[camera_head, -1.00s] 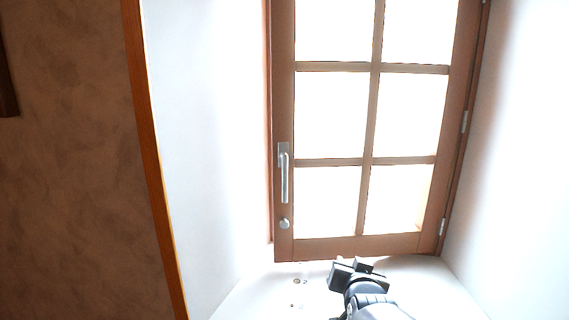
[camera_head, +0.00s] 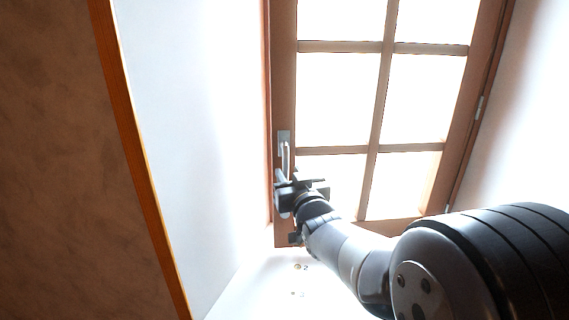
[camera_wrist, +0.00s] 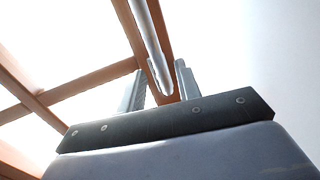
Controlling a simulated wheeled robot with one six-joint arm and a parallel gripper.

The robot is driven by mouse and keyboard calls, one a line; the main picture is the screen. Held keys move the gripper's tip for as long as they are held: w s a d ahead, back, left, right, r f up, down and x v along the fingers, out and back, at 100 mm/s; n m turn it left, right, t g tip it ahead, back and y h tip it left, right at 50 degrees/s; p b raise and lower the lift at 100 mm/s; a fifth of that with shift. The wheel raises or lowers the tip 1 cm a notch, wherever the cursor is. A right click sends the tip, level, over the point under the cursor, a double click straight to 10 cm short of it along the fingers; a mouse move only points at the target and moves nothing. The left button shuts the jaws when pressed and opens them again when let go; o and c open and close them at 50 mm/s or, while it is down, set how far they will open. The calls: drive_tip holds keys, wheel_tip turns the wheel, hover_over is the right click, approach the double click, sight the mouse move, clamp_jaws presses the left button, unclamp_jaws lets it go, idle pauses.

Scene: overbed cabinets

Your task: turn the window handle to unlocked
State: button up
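The window handle (camera_head: 285,152) is a silver lever on a metal plate on the left stile of the brown wooden window (camera_head: 283,95). The lever hangs straight down. My gripper (camera_head: 281,190) is at its lower end, and the lever's tip is hidden behind it in the head view. In the wrist view the handle's bar (camera_wrist: 150,38) comes down between the two fingers of my gripper (camera_wrist: 160,85). The fingers are apart, with gaps beside the bar, so the gripper looks open around it and not clamped. Whether a finger touches it I cannot tell.
The white sill (camera_head: 265,285) below the window holds a few tiny items (camera_head: 300,267). White reveal walls flank the window, with hinges on its right side. A wooden edge trim (camera_head: 142,170) and brown wall stand at the left. My arm covers the lower right.

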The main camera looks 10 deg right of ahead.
sight(287, 169)
drive_tip(key=shift+w+a+p, duration=0.1)
drive_tip(key=shift+w+p, duration=0.45)
drive_tip(key=shift+w, duration=1.45)
clamp_jaws()
